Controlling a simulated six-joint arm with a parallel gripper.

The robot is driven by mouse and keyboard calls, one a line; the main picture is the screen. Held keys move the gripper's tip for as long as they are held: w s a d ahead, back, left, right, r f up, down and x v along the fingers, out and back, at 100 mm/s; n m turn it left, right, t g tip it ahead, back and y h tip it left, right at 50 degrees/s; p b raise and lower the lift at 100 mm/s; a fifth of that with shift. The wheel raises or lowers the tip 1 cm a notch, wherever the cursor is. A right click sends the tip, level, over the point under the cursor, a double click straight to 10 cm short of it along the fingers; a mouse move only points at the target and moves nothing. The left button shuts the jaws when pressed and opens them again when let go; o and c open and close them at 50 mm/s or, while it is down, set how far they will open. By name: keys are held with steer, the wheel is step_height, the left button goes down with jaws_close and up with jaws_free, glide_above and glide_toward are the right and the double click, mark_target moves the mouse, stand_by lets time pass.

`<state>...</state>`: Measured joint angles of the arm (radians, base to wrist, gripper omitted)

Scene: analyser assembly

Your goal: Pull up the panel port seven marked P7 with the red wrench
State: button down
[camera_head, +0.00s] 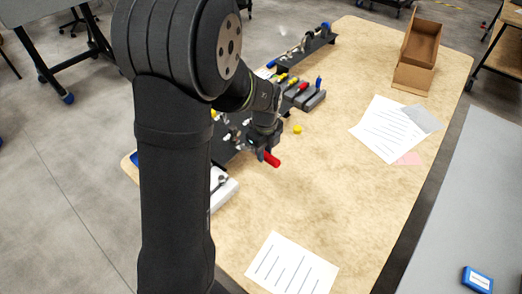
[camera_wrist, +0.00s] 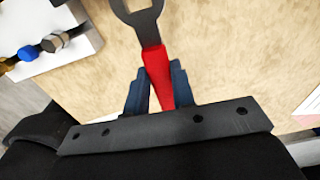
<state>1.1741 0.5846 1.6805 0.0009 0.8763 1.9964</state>
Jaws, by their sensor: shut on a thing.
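My gripper (camera_wrist: 157,82) is shut on the red handle of the wrench (camera_wrist: 158,68) in the wrist view. The wrench's dark grey forked head points away from the jaws, over bare table. In the head view my gripper (camera_head: 261,150) is above the table beside the dark panel (camera_head: 222,155), with the red handle (camera_head: 271,158) showing at its right. The panel carries several small white fittings and is partly hidden behind my arm. I cannot read a P7 mark in either view.
A white block (camera_wrist: 50,52) with gold, blue and grey knobs is at the wrist view's upper left. In the head view, grey holders (camera_head: 303,98) with coloured tools stand behind the gripper. A yellow cap (camera_head: 297,129) lies nearby. Papers (camera_head: 382,130) and a cardboard box (camera_head: 418,55) are right; the table's middle is clear.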

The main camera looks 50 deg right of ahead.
steer(key=shift+s+r, duration=0.6)
steer(key=shift+s, duration=0.1)
step_height(320, 180, up, 7)
steer(key=shift+f, duration=0.1)
